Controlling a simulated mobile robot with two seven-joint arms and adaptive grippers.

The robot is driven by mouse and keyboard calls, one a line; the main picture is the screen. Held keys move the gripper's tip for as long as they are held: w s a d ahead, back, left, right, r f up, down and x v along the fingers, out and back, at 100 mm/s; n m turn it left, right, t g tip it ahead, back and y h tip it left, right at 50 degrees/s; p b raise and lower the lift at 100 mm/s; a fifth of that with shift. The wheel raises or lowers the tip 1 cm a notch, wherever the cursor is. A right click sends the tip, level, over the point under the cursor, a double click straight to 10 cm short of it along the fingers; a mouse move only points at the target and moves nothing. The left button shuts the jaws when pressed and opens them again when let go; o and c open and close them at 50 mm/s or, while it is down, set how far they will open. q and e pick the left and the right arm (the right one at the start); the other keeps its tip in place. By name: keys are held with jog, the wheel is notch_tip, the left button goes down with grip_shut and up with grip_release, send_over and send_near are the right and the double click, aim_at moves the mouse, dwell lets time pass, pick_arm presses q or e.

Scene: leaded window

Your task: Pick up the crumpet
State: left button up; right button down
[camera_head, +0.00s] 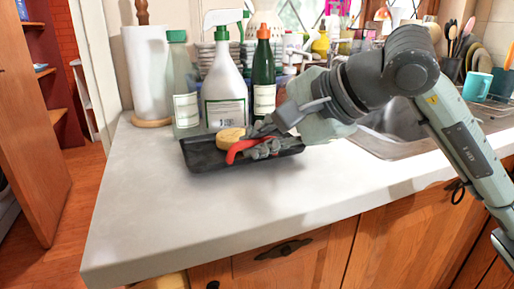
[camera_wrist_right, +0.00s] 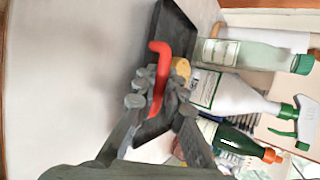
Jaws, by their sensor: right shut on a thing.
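The crumpet (camera_head: 230,137) is a round yellow-tan piece on a black tray (camera_head: 203,158) on the counter. In the right wrist view the crumpet (camera_wrist_right: 181,68) shows only in part, beside a fingertip. My right gripper (camera_head: 262,146) is low over the tray, to the right of the crumpet. In the wrist view its fingers (camera_wrist_right: 160,92) are closed around a red curved thing (camera_wrist_right: 159,62), which also shows in the head view (camera_head: 236,152). The crumpet lies just beyond the red thing, outside the grip. I cannot tell whether a finger touches it. My left gripper is out of view.
Behind the tray stand a clear bottle (camera_head: 185,100), a white spray bottle (camera_head: 224,85) and a green bottle (camera_head: 264,80). A paper towel roll (camera_head: 147,70) is at the back left. A sink (camera_head: 385,143) is at the right. The front counter is clear.

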jog(key=shift+f, duration=0.65)
jog(key=c, duration=1.6)
grip_release()
